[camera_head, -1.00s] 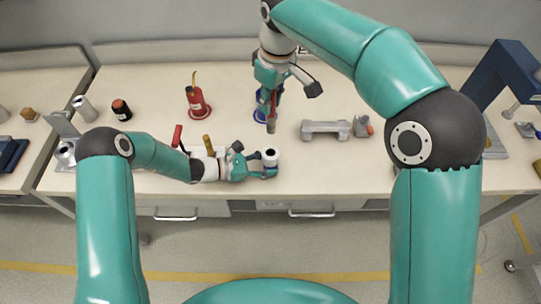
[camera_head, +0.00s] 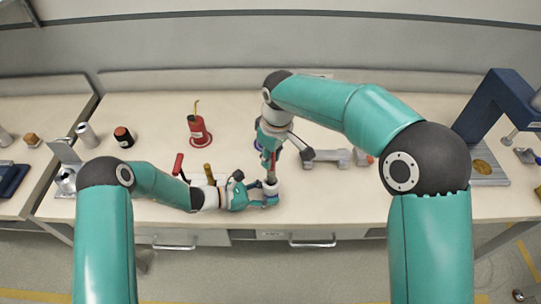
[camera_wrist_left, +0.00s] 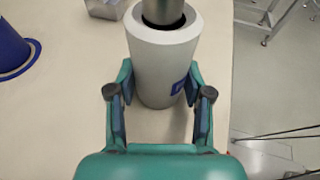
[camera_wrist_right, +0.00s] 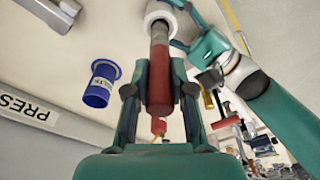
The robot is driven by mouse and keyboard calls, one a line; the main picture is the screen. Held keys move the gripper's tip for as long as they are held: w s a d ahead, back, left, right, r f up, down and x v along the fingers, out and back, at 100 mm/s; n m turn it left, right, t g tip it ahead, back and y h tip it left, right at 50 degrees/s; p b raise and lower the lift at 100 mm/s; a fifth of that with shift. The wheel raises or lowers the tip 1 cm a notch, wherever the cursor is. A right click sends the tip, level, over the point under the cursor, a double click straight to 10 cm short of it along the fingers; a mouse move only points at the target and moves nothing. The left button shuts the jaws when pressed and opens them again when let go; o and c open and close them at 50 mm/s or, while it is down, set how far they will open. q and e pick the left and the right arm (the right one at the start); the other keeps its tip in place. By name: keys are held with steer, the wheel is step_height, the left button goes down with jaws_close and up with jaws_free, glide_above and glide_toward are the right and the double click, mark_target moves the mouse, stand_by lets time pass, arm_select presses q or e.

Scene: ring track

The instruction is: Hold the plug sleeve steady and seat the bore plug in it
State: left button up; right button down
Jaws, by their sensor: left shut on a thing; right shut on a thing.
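The plug sleeve is a pale, thick-walled cylinder (camera_wrist_left: 165,62) with an open bore. It stands upright on the bench in the left wrist view. My left gripper (camera_head: 268,197) is shut around its sides. The bore plug has a red grip (camera_wrist_right: 160,88) and a grey metal shank (camera_wrist_left: 163,10). My right gripper (camera_wrist_right: 158,75) is shut on the red part and holds the plug above the sleeve. The shank's lower end is at the sleeve's mouth and appears inside the rim. How deep it sits is hidden.
A blue flanged cup (camera_wrist_right: 101,84) with lettering stands close by. A red flanged holder (camera_head: 198,130) stands behind left. A grey block (camera_head: 327,158) lies right of my grippers. A dark blue press-like frame (camera_head: 492,105) is at far right. The bench's front edge is close to the sleeve.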

steer(key=shift+f, duration=0.1)
steer(key=c, duration=1)
jaws_free()
step_height(320, 180, up, 12)
steer(key=s+d, duration=0.1)
arm_select(q)
steer(key=o, duration=0.9)
steer(key=shift+o, duration=0.2)
